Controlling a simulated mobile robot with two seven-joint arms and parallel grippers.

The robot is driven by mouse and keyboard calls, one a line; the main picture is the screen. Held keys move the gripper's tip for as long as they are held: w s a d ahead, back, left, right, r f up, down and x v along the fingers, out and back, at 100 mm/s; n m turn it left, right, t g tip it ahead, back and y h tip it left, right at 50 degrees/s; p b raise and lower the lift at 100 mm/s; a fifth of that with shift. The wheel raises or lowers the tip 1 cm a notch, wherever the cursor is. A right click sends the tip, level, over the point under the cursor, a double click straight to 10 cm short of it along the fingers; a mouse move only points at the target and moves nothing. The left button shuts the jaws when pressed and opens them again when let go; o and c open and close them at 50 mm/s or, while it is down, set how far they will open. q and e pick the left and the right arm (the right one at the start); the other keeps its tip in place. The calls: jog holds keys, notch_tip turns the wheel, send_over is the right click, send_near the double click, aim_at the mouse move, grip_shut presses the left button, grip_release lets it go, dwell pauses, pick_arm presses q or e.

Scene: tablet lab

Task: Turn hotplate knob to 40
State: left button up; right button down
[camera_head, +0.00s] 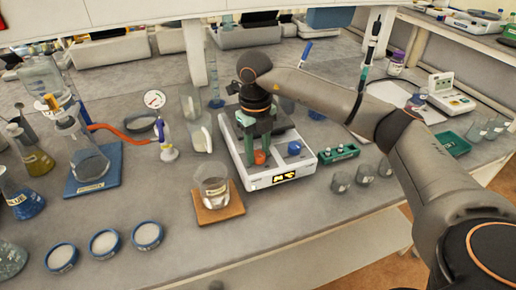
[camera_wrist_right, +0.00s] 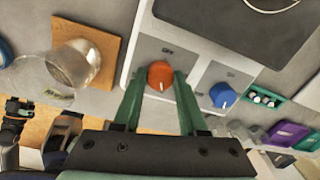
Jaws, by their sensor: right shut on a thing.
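The hotplate (camera_head: 236,166) is a white unit with a dark top plate, standing mid-bench in the head view. Its front carries an orange-red knob (camera_head: 260,157) and a blue knob (camera_head: 294,147). My right gripper (camera_head: 256,150) reaches down over the front, its green fingers on either side of the orange knob. In the right wrist view the fingers are shut on the orange knob (camera_wrist_right: 160,75), whose white pointer mark faces toward the gripper. The blue knob (camera_wrist_right: 223,95) stands free to the right. The scale numbers are too small to read. My left gripper is not in view.
A beaker of clear liquid (camera_head: 212,184) stands on a cork mat (camera_head: 219,213) left of the hotplate. A green rack (camera_head: 338,153) and small glass beakers (camera_head: 341,182) stand to the right. Blue-rimmed dishes (camera_head: 104,243) lie front left. The bench between dishes and cork mat is clear.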

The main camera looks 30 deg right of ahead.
aim_at(257, 154)
jog(key=shift+m, duration=0.6)
jog(key=shift+c, duration=2.3)
grip_release()
notch_tip(257, 154, up, 8)
jog(key=shift+w+a+f, duration=0.1)
jog(key=shift+a+f, duration=0.05)
jog(key=shift+f, duration=0.05)
notch_tip(257, 154, up, 5)
jog(key=shift+p, duration=0.5)
